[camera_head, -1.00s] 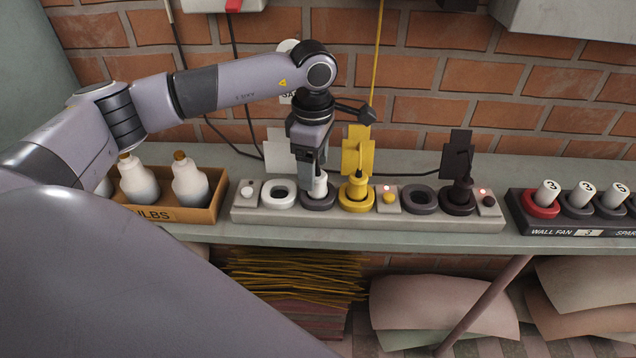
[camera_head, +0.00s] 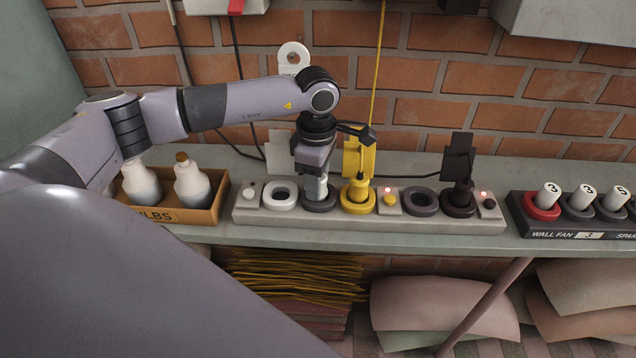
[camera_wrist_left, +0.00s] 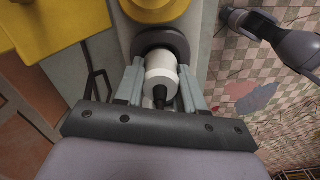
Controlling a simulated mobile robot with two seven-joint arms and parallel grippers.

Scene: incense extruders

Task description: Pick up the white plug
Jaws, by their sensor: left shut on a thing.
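The white plug (camera_wrist_left: 160,70) stands in a dark round socket (camera_head: 320,205) of the grey power strip (camera_head: 415,225). My left gripper (camera_head: 315,182) comes down on it from above, and its two fingers (camera_wrist_left: 159,88) lie on either side of the plug in the left wrist view. It is shut on the white plug. In the head view the fingers hide most of the plug. The plug's base still meets the socket ring.
A yellow plug (camera_head: 358,195) stands close to the right of the gripper. A black plug (camera_head: 459,193) is further right. A box of bulbs (camera_head: 190,214) is on the left. An empty white socket ring (camera_head: 279,194) is beside the gripper.

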